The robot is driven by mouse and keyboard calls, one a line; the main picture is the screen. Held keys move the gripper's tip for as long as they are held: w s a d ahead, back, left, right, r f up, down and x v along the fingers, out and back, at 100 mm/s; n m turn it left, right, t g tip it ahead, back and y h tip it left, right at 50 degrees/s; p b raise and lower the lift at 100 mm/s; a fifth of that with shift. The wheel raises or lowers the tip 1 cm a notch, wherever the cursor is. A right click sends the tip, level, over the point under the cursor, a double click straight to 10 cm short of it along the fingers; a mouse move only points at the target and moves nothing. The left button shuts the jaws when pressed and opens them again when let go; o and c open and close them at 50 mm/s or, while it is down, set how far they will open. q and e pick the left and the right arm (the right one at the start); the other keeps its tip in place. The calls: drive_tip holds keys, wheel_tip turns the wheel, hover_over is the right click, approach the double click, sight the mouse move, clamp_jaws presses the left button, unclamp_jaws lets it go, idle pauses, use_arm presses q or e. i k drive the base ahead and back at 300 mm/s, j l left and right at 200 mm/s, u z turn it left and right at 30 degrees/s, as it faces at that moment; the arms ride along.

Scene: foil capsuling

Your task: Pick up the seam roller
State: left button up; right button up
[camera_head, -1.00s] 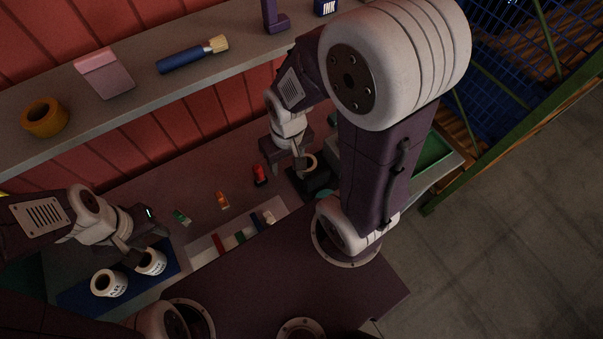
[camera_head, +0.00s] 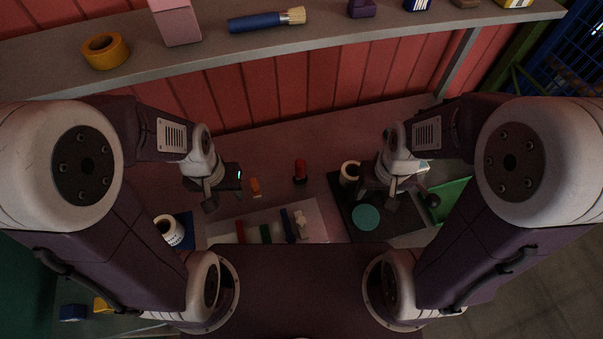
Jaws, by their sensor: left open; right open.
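I cannot tell for sure which small tool is the seam roller. A pale tray (camera_head: 220,231) at the front of the bench holds a red piece (camera_head: 240,231), a green piece (camera_head: 265,233), a blue stick (camera_head: 286,222) and a white piece (camera_head: 300,224). An orange item (camera_head: 255,187) and a red upright item (camera_head: 300,171) stand behind the tray. My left gripper (camera_head: 210,198) is open above the bench, left of the orange item. My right gripper (camera_head: 379,196) is open above a dark mat (camera_head: 349,216), and no held object shows in either.
A white ring-topped cup (camera_head: 349,173) and a teal disc (camera_head: 366,217) are on the mat. A green tray (camera_head: 457,197) with a dark round thing (camera_head: 433,200) lies right. A labelled white pot (camera_head: 169,230) stands left. A shelf (camera_head: 215,57) with tape and a brush spans the back.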

sight(300, 178)
drive_tip(key=j+z, duration=0.25)
drive_tip(key=z, duration=0.15)
drive_tip(key=j+z, duration=0.25)
drive_tip(key=z, duration=0.15)
drive_tip(key=k+j+z, duration=0.15)
drive_tip(key=z, duration=0.3)
